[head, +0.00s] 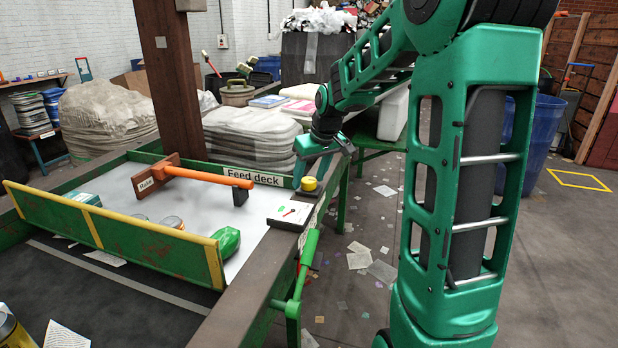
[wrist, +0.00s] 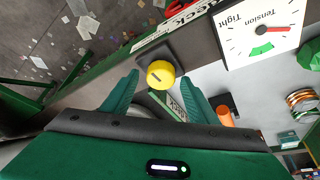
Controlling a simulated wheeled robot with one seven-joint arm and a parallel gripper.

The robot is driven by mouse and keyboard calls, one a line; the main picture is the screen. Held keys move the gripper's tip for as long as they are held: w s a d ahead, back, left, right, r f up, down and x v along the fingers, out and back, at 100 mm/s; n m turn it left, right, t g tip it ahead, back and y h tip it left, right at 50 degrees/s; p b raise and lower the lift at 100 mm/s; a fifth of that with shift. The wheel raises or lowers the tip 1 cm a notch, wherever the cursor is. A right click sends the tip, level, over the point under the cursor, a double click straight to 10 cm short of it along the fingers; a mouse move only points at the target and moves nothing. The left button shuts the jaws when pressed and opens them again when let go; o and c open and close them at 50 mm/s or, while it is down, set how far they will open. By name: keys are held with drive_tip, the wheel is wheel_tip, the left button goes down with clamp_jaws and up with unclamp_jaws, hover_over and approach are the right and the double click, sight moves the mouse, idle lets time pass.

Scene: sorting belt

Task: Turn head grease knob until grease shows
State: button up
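In the head view my gripper (head: 318,164) hangs just above the knob. A white gauge card (wrist: 262,30) beside the knob reads "Tension" and "Tight", with a red needle and a green patch. No grease shows.
A rake (head: 208,178) with an orange handle lies across the feed deck (head: 262,222). A green bottle (head: 226,242) and several cans lie by the yellow-edged green board (head: 115,236). A green lever (head: 300,275) stands at the deck's outer side. Paper scraps litter the floor.

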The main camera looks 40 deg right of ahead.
drive_tip(key=v, duration=1)
drive_tip(key=shift+r, duration=0.35)
drive_tip(key=shift+s, duration=0.15)
drive_tip(key=s+a+f+m+g, duration=0.1)
drive_tip(key=s+f, duration=0.3)
drive_tip(key=s, duration=0.6)
drive_tip(key=s+a+f+m+g, duration=0.2)
drive_tip(key=s+f+m, duration=0.1)
drive_tip(key=s, duration=0.7)
drive_tip(key=s+a+f+m+g, duration=0.1)
drive_tip(key=s+f+m, duration=0.1)
drive_tip(key=s+f, duration=0.4)
drive_tip(key=s, duration=0.5)
drive_tip(key=shift+a+g, duration=0.3)
drive_tip(key=shift+g, duration=0.1)
